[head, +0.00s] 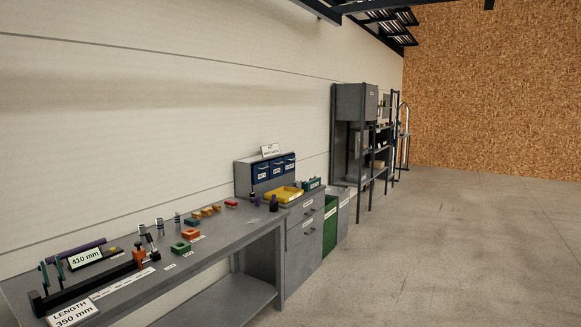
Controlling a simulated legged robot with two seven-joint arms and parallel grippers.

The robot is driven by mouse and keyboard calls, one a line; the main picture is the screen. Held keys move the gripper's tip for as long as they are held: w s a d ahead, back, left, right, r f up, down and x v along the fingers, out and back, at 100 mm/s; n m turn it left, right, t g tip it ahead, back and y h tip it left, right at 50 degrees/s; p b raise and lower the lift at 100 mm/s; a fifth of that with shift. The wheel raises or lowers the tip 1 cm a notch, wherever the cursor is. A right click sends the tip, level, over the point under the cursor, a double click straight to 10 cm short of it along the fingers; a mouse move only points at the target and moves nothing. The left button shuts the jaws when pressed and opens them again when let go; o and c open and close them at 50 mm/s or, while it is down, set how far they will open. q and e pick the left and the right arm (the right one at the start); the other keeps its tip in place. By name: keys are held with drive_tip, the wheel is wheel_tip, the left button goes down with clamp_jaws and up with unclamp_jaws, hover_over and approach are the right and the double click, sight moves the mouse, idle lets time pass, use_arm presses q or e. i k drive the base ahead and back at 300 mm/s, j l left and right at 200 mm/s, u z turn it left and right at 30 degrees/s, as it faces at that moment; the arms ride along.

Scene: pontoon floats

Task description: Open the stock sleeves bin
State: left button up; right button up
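Three blue bins (276,168) with small white labels sit side by side in a grey housing (244,178) against the wall, behind the workbench's far end. Their fronts look shut. The labels are too small to read, so I cannot tell which one, if any, is the stock sleeves bin. A small sign (269,150) stands on top of the housing. A yellow tray (284,196) lies in front of the bins, and a small green box (311,184) stands right of it. Neither of my grippers is in view.
The grey workbench (232,240) runs along the wall, bearing a dark fixture, "410 mm" and "LENGTH 350 mm" signs (72,312) and several small coloured parts. Beyond are a drawer cabinet (304,236), a green bin (330,228) and dark shelving (340,145). The floor (450,240) at right is clear.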

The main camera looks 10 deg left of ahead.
sight(286, 163)
drive_tip(key=i, duration=4.25)
drive_tip(key=i+u, duration=0.1)
drive_tip(key=i, duration=0.55)
drive_tip(key=i+l+u, duration=0.15)
drive_tip(key=i, duration=0.45)
drive_tip(key=i+u, duration=0.1)
drive_tip(key=i, duration=0.55)
drive_tip(key=l, duration=0.1)
